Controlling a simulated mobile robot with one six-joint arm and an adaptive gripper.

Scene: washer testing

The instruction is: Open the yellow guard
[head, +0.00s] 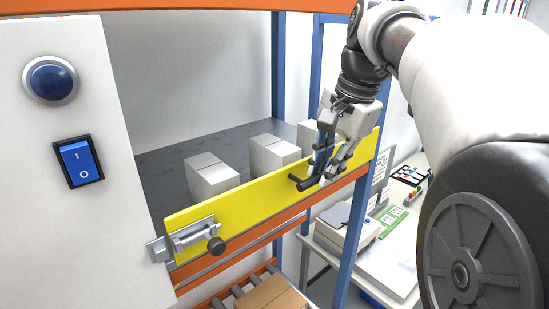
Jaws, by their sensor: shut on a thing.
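The yellow guard (255,203) is a long flat bar along the front edge of a shelf. It stands upright, running from a metal latch (193,236) with a dark knob at its left end to a blue post at the right. A dark handle (296,180) sticks out from the guard's right part. My gripper (322,176) is at this handle, pointing down, with its fingers shut on it. The fingers partly hide the handle and the guard behind them.
Several white boxes (211,176) stand on the dark shelf behind the guard. A white panel with a blue button (51,80) and a blue rocker switch (78,162) is at left. A cardboard box (271,294) lies on rollers below. A cluttered table (392,262) is at right.

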